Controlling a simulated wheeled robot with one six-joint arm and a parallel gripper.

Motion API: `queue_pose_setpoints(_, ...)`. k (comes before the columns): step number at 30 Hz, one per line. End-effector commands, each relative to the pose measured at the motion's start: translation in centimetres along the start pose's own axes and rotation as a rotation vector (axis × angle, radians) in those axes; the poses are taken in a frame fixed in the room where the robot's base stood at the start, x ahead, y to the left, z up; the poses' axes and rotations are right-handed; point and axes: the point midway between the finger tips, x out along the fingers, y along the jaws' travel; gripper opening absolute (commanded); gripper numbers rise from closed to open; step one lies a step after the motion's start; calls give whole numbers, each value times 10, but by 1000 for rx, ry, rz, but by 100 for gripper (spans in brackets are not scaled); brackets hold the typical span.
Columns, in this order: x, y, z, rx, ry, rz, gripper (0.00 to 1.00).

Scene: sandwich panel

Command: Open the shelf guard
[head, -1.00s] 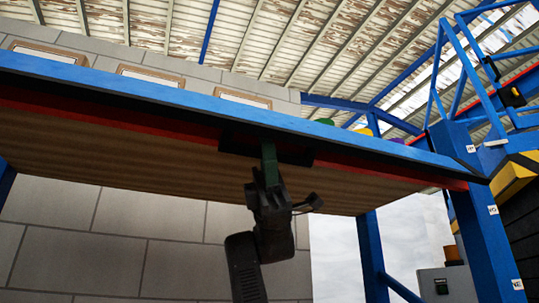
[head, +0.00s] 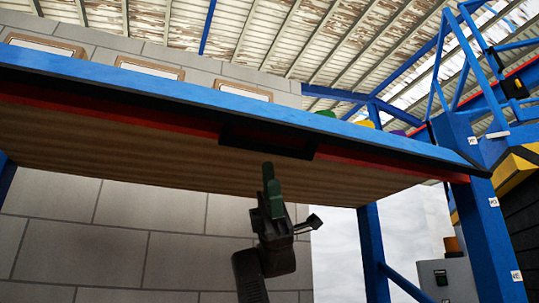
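The shelf guard (head: 180,93) is a long blue bar with black and red edging along the front of a high shelf, seen from below in the head view. A black handle (head: 267,141) sits on its lower edge near the middle. My gripper (head: 270,168), dark with green fingers, points upward just below the handle and looks apart from it. The fingers overlap from this angle, so I cannot tell whether they are open or shut. No object shows between them.
The brown shelf underside (head: 120,135) spans above my arm. A blue upright (head: 490,235) stands at the right, with a grey box (head: 446,279) beside it. A grey block wall (head: 100,245) is behind. Coloured tops (head: 366,124) show above the shelf edge.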

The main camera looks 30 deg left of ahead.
Motion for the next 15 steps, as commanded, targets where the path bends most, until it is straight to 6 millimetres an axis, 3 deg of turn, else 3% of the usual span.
queue_pose_setpoints(6, -42, -2, 0, 0, 1, -2, 36)
queue_pose_setpoints(15, -62, 0, 0, -1, 1, 0, 36)
